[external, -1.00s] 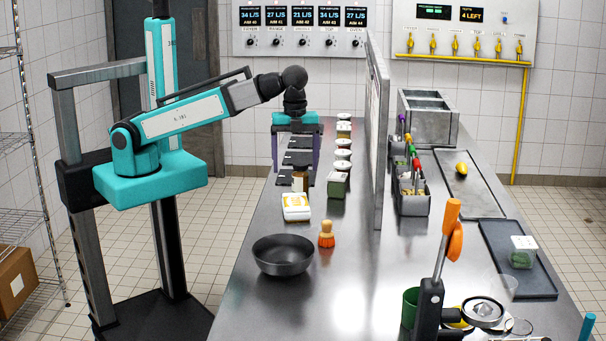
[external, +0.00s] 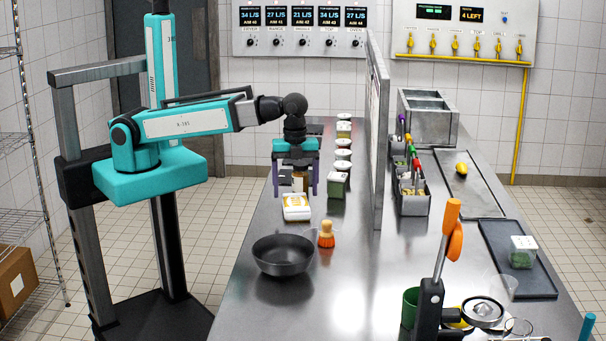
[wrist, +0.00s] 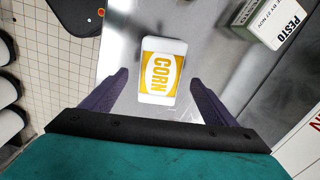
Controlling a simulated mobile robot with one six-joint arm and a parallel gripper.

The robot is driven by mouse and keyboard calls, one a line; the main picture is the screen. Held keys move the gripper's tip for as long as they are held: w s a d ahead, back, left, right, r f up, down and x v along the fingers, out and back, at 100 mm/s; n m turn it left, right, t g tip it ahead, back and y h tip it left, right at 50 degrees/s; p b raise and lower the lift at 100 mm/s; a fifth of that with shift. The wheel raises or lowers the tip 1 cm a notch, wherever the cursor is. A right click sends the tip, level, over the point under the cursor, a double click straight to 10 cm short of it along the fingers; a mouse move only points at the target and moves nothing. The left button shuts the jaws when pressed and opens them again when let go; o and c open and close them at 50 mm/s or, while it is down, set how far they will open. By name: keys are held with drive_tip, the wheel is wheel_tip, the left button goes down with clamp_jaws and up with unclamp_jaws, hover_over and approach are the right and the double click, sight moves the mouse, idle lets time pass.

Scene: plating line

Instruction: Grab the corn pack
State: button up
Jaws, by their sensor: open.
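The corn pack (wrist: 161,72) is a white, rounded box with a yellow label reading CORN. In the external view the corn pack (external: 296,206) sits on the steel counter behind the dark bowl. My gripper (external: 307,190) is open and hangs above and a little behind the pack. In the wrist view the pack lies between and ahead of the two purple fingers of my gripper (wrist: 160,88), with space on both sides. The fingers do not appear to touch it.
A pesto box (wrist: 271,22) stands to the right in the wrist view. A tall divider panel (external: 376,140) runs along the counter to the right.

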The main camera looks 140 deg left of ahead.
sight(296, 201)
drive_tip(key=shift+f, duration=0.1)
idle(0.3)
drive_tip(key=shift+w+f+p, duration=0.1)
drive_tip(key=shift+f+p, duration=0.9)
drive_tip(key=shift+f, duration=1.55)
drive_tip(key=shift+c, duration=0.3)
drive_tip(key=c, duration=1.3)
drive_tip(key=shift+r, duration=0.25)
drive_tip(key=shift+r+b, duration=1.2)
drive_tip(key=shift+r, duration=3.6)
